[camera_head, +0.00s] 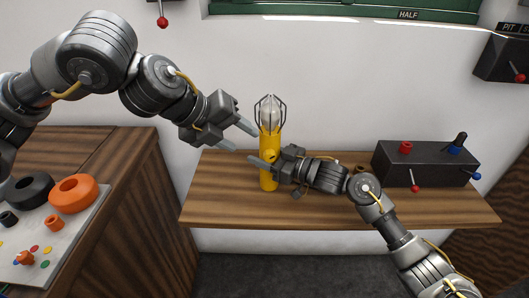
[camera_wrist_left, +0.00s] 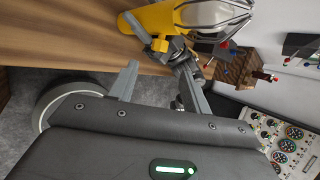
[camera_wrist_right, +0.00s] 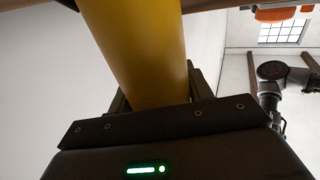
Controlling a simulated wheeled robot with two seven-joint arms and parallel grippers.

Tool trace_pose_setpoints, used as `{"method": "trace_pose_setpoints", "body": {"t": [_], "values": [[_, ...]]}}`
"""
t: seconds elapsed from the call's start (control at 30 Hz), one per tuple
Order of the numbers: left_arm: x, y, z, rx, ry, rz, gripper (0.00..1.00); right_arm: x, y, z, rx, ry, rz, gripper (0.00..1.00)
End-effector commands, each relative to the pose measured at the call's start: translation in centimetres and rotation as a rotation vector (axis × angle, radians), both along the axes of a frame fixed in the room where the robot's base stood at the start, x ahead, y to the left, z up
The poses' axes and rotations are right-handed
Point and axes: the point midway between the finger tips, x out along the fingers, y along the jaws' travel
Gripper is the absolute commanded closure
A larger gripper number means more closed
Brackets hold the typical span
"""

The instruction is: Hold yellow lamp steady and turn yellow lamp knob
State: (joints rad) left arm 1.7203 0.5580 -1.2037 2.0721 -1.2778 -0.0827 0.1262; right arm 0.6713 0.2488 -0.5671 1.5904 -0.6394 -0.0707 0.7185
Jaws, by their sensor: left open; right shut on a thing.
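The yellow lamp (camera_head: 269,143) stands upright on the wooden shelf, with a clear bulb in a dark wire cage on top. A small yellow knob (camera_head: 271,155) seems to stick out of its body; it also shows in the left wrist view (camera_wrist_left: 160,45). My right gripper (camera_head: 268,168) is shut on the lamp's body; in the right wrist view the yellow body (camera_wrist_right: 138,50) fills the space between the fingers. My left gripper (camera_head: 240,137) is open and empty, up and left of the knob, its fingers pointing toward the lamp. In the left wrist view the lamp lies beyond the fingertips.
The wooden shelf (camera_head: 335,212) also bears a dark control box (camera_head: 425,165) with red and blue levers, right of my right gripper. A wooden cabinet at left holds a pale panel (camera_head: 60,240) with an orange ring (camera_head: 73,190).

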Motion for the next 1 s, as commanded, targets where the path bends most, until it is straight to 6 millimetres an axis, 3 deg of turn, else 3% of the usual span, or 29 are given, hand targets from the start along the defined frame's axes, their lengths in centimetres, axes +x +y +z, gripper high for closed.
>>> {"method": "trace_pose_setpoints", "body": {"t": [0.3, 0.5, 0.93, 1.0], "values": [[2.4, -3.5, -4.8, 0.001, 0.003, 0.000, 0.52, -0.1, 0.1, -0.2, -0.002, 0.003, 0.003, 0.92], [3.4, -5.0, -6.8, 0.001, 0.003, 0.000, 0.52, -0.1, 0.1, -0.2, -0.002, 0.004, 0.003, 0.92], [3.9, -5.6, -7.5, 0.002, 0.000, 0.000, 0.52, -0.1, 0.1, -0.3, -0.002, 0.004, 0.003, 0.92], [3.9, -5.6, -7.5, 0.001, 0.000, 0.000, 0.58, -0.1, 0.1, -0.3, -0.002, 0.004, 0.003, 0.92]]}}
